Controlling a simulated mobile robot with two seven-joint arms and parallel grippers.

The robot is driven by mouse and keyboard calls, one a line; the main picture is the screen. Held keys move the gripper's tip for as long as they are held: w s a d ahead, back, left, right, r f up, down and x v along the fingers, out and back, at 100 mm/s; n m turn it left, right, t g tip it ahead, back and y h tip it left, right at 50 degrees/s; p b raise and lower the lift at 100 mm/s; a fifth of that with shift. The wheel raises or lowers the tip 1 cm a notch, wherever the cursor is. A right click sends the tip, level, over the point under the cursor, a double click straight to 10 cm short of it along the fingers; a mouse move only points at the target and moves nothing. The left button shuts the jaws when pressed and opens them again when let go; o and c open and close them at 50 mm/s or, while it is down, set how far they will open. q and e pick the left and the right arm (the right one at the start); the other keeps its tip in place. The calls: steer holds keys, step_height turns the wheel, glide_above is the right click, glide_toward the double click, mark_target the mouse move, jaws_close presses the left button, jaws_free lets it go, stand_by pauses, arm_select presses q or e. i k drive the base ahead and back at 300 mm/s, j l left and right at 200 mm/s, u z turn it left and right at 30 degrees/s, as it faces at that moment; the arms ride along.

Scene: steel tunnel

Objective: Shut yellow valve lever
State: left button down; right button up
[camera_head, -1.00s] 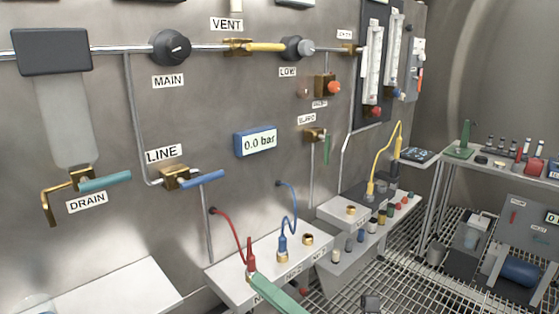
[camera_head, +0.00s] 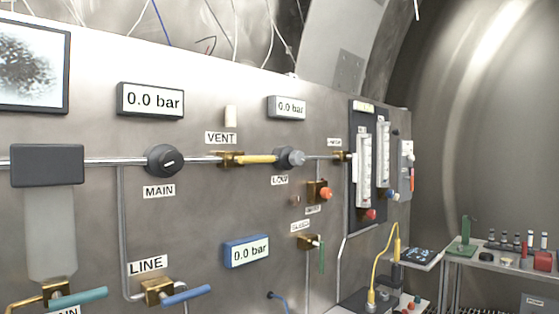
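The yellow valve lever (camera_head: 257,159) is on the brass valve (camera_head: 230,159) below the VENT label (camera_head: 221,138). The lever lies horizontal, in line with the steel pipe, and points right toward the grey LOW knob (camera_head: 290,158). Neither of my grippers shows in the head view, so nothing is seen touching the lever.
The black MAIN knob (camera_head: 166,161) is left of the valve. A blue lever (camera_head: 187,295) at LINE and a teal lever (camera_head: 80,298) at the drain are lower left. A side bench (camera_head: 500,264) stands at right.

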mark_target(242, 160)
steer(key=i+l, duration=0.2)
steer(key=l, duration=0.2)
steer(key=i+l+z, duration=0.15)
steer(key=l, duration=0.3)
steer(key=i+l, duration=0.25)
steer(key=l, duration=0.15)
steer(key=z, duration=0.05)
